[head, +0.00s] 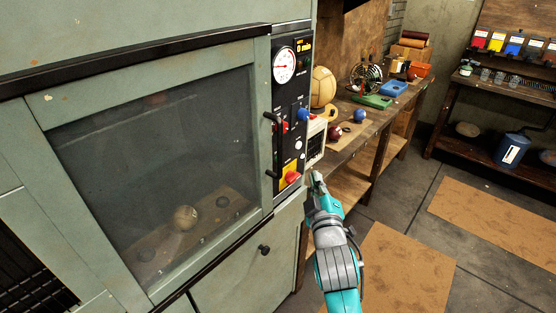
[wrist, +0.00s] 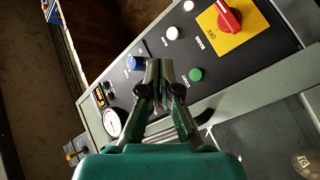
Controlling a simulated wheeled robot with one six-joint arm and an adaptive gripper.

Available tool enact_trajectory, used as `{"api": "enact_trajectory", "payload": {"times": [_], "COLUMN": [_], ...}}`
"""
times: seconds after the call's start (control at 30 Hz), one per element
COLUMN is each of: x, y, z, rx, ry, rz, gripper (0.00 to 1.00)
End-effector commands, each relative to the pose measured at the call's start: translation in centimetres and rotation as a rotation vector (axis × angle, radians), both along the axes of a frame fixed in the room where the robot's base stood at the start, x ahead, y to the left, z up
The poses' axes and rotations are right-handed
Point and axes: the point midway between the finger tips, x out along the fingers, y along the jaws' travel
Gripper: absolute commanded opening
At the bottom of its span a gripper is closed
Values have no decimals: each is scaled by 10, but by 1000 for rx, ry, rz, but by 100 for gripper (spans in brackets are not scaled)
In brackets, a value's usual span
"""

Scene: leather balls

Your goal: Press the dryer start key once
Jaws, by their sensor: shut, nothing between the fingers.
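The dryer (head: 150,48) is a pale green cabinet with a glass door at the left of the head view. Its black control panel (head: 290,100) carries a round gauge (head: 284,65), a blue knob (head: 303,114) and a red knob (head: 291,178) on a yellow plate. The wrist view shows a green button (wrist: 195,74) and two white buttons (wrist: 172,33) on the panel. My gripper (head: 315,177) is shut and empty, in front of the panel's lower right. In the wrist view its fingertips (wrist: 160,68) appear beside the green button.
A black door handle (head: 269,145) sticks out beside the panel. A ball (head: 185,217) lies behind the glass. A wooden workbench (head: 345,142) with balls and tools stands right of the dryer. The floor at right has brown mats (head: 395,270) and open room.

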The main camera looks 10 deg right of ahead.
Motion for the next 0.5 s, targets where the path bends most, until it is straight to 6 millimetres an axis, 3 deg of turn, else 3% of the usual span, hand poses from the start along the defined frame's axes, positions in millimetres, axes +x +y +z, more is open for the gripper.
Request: {"api": "enact_trajectory", "payload": {"times": [0.5], "x": [46], "y": [34], "z": [0], "rx": [1], "ry": [0], "rz": [3], "gripper": [0]}}
